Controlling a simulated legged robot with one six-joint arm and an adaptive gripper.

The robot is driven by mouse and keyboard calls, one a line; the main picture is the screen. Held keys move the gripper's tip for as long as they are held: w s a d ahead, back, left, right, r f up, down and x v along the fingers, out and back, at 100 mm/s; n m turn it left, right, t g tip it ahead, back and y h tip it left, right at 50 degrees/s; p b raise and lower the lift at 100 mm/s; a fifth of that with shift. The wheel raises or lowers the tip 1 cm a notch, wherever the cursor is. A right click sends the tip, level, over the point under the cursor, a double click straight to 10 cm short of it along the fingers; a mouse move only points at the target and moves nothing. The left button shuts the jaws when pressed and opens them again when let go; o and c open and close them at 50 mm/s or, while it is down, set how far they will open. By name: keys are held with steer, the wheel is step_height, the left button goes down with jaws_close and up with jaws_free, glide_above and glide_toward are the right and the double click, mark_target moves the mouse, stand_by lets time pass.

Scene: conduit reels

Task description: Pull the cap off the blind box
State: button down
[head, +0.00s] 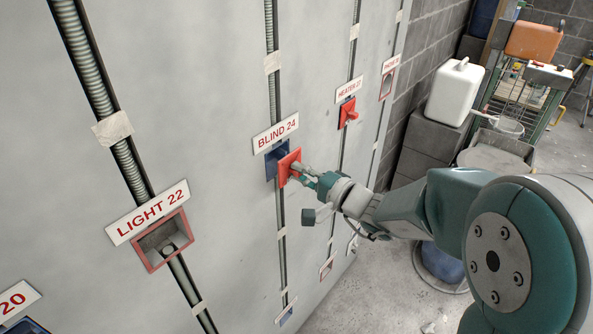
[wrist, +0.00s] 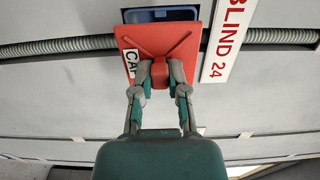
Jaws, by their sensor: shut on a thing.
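The blind box (head: 271,166) is a blue wall box under the sign "BLIND 24" (head: 276,134). Part of its blue inside (wrist: 162,15) shows above the cap in the wrist view. The cap (head: 287,167) is a red square plate with a central grip, and it also fills the middle of the wrist view (wrist: 152,39). It stands in front of the box, offset from it, and covers part of it. My gripper (head: 299,168) is shut on the cap's grip, with a finger on each side in the wrist view (wrist: 160,76).
An open red-framed box (head: 162,241) sits under "LIGHT 22" at left. A red capped box (head: 347,112) is under the heater sign at right. Ribbed conduits run along the wall. A white canister (head: 454,94) stands on grey blocks at the right.

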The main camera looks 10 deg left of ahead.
steer(key=shift+v, duration=1.95)
steer(key=shift+s, duration=0.1)
